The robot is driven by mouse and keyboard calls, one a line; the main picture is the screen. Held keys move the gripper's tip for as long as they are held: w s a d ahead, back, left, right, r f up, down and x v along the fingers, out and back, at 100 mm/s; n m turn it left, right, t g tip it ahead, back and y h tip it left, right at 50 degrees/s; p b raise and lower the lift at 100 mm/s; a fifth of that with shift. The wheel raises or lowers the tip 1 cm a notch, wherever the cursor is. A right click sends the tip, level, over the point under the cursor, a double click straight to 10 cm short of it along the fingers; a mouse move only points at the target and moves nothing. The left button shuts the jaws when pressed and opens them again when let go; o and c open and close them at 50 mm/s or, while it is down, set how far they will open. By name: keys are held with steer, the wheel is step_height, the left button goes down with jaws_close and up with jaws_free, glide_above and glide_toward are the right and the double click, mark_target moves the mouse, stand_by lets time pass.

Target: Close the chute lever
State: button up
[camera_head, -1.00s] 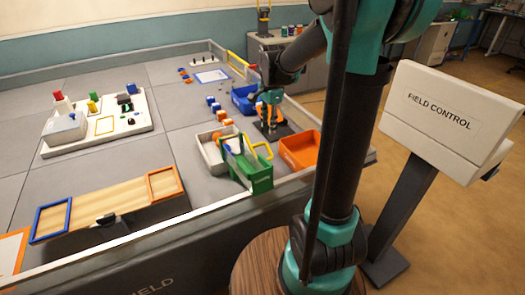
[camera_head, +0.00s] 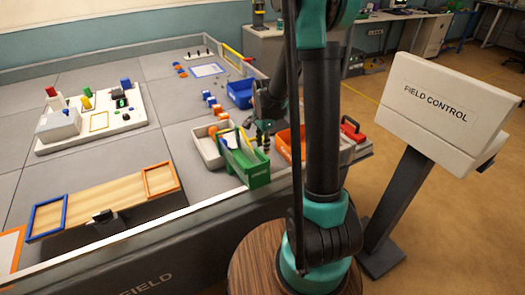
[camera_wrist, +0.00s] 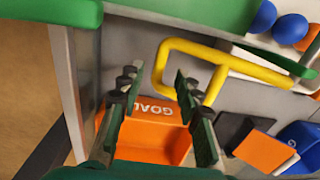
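The green chute (camera_head: 243,163) stands near the front right edge of the field; its green edge also crosses the top left of the wrist view (camera_wrist: 190,12). A yellow loop-shaped bar, likely the lever (camera_wrist: 235,63), shows in the wrist view, its rounded end between and just beyond my fingertips. My gripper (camera_wrist: 158,85) is open, with a finger on each side of the loop's end and nothing held. I cannot tell whether a finger touches the bar.
An orange bin (camera_wrist: 145,140) marked GOAL lies below my fingers. A dark plate with an orange block (camera_wrist: 252,145) and a blue bin (camera_head: 239,94) are close by. A grey tray (camera_head: 205,146) stands left of the chute. The field's front wall (camera_head: 190,217) runs below.

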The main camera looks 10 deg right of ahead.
steer(key=shift+f, duration=1.55)
steer(key=shift+c, duration=0.3)
jaws_close()
